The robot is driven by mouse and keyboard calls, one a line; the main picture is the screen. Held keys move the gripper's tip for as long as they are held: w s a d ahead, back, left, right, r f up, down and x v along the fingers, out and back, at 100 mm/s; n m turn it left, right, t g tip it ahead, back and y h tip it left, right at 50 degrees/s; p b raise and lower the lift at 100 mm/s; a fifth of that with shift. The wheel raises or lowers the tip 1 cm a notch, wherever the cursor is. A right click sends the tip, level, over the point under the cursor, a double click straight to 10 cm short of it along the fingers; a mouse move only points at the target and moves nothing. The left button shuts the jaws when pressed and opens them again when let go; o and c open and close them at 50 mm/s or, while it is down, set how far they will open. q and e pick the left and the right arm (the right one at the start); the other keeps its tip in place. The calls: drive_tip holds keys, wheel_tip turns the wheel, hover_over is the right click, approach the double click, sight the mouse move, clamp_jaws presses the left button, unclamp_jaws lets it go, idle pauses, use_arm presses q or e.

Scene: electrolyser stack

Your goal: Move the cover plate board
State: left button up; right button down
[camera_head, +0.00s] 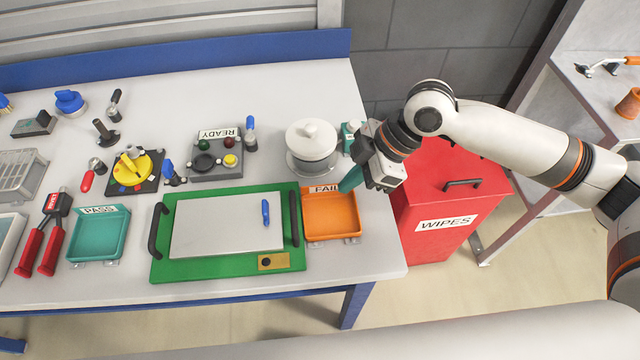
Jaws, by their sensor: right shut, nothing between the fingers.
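The cover plate board (165,268) is a green board lying flat on the table, with a black handle at its left and right ends. A light grey plate (220,222) lies on it, with a small blue item (265,212) on the plate. My right gripper (384,187) is shut and empty. My left gripper is not in view.
An orange FAIL tray (331,222) sits close to the board's right side, a teal PASS tray (98,240) to its left. A white lidded pot (312,146) and READY box (216,160) stand behind. A red WIPES bin (450,205) stands beyond the table's right edge.

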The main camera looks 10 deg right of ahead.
approach(299, 218)
drive_tip(key=shift+d+f+p, duration=0.45)
drive_tip(key=shift+d+f, duration=0.35)
drive_tip(key=shift+d, duration=0.2)
drive_tip(key=x, duration=0.3)
drive_tip(key=shift+a+f, duration=0.1)
drive_tip(key=shift+a, duration=0.1)
drive_tip(key=a+p, duration=0.1)
drive_tip(key=a, duration=0.1)
drive_tip(key=shift+a+p, duration=0.25)
drive_tip(key=shift+p, duration=0.05)
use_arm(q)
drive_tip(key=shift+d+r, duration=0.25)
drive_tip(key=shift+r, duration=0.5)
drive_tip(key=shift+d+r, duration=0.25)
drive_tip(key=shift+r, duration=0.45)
use_arm(e)
drive_tip(key=shift+a, duration=0.6)
